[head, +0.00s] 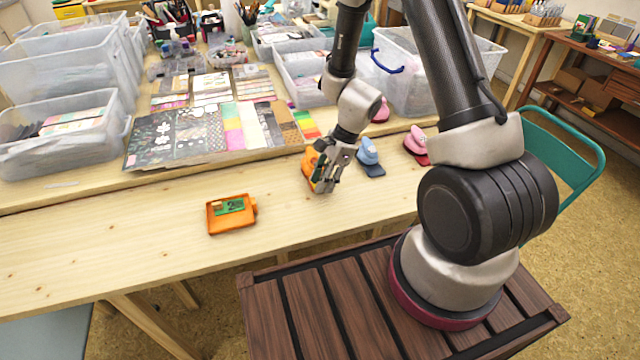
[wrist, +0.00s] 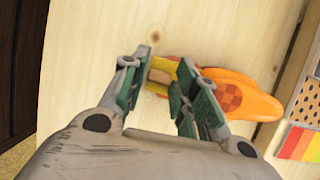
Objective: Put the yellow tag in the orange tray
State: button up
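The orange tray (head: 217,224) lies on the near part of the table, left of my gripper, with a green piece (head: 230,206) in it. My gripper (head: 324,186) points down low over the table, right of the tray. In the wrist view a small yellow piece (wrist: 164,66), seemingly the tag, shows between my fingertips (wrist: 163,76), which stand apart. Whether they touch or hold it I cannot tell. An orange item (wrist: 245,98) lies close to my right finger; in the head view (head: 309,160) my gripper partly hides it.
Patterned paper sheets (head: 178,138) and clear bins (head: 60,150) fill the back. The table around the orange tray is clear.

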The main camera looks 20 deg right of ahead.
aim_at(231, 221)
jog(key=k+j, duration=0.25)
jog(key=k, duration=0.25)
jog(key=k+j, duration=0.25)
jog(key=k, duration=0.3)
jog(key=z, duration=0.05)
